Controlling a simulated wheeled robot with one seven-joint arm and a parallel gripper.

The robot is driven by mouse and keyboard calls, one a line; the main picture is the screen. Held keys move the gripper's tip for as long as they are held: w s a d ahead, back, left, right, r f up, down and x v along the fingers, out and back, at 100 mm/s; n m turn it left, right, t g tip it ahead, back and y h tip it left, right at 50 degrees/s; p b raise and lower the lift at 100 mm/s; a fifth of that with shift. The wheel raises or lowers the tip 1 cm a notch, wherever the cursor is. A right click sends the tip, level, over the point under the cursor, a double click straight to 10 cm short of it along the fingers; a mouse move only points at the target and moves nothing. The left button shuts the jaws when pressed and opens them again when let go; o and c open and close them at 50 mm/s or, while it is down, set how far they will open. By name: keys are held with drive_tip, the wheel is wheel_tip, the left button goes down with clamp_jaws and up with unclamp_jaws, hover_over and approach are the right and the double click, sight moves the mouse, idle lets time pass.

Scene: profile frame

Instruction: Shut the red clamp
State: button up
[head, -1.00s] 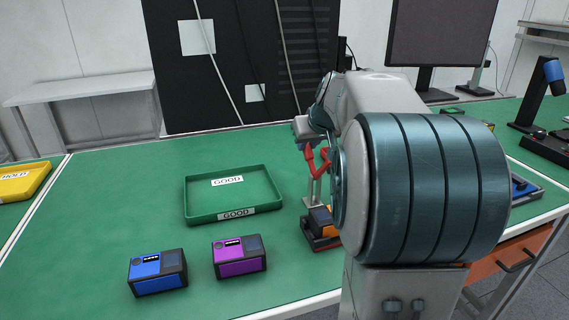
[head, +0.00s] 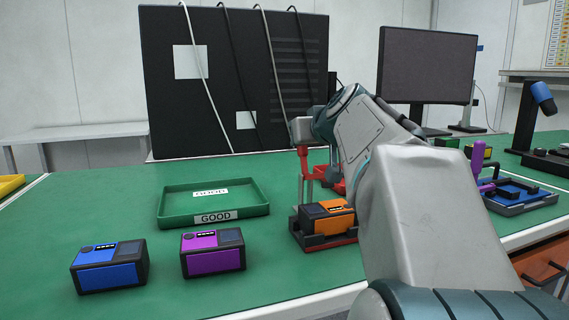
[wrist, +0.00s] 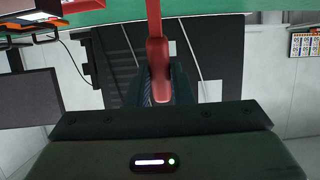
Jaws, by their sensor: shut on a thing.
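The red clamp (head: 304,166) stands at the left side of a small dark fixture with a red base (head: 322,246). Its red handle points up. An orange device (head: 333,221) sits in the fixture. My gripper (head: 302,130) is at the top of the handle, its fingers partly hidden by my wrist and the small scale. In the wrist view the red handle (wrist: 158,58) runs into the space between my fingers (wrist: 160,88), and they are shut on it. My arm covers the area right of the fixture.
A green GOOD tray (head: 213,216) lies left of the fixture. A blue device (head: 110,267) and a purple device (head: 213,254) stand in front of it. A monitor (head: 428,65) and a blue fixture (head: 522,199) are to the right.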

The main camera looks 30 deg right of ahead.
drive_tip(key=shift+s+a+f+t+h+b, duration=0.15)
drive_tip(key=shift+s+t+b, duration=0.45)
drive_tip(key=shift+b, duration=1.35)
drive_tip(key=shift+s+a+f+t+h+b, duration=0.15)
drive_tip(key=shift+s+t+b, duration=0.4)
drive_tip(key=shift+b, duration=1.35)
drive_tip(key=shift+r+t+b, duration=0.2)
drive_tip(key=shift+t+b, duration=0.15)
drive_tip(key=shift+b, duration=0.45)
drive_tip(key=shift+r, duration=0.1)
drive_tip(key=o, duration=0.8)
drive_tip(key=shift+c, duration=0.2)
drive_tip(key=shift+r, duration=0.45)
drive_tip(key=s+d+r+p, duration=0.6)
drive_tip(key=s+r+p, duration=0.1)
drive_tip(key=s+r, duration=0.3)
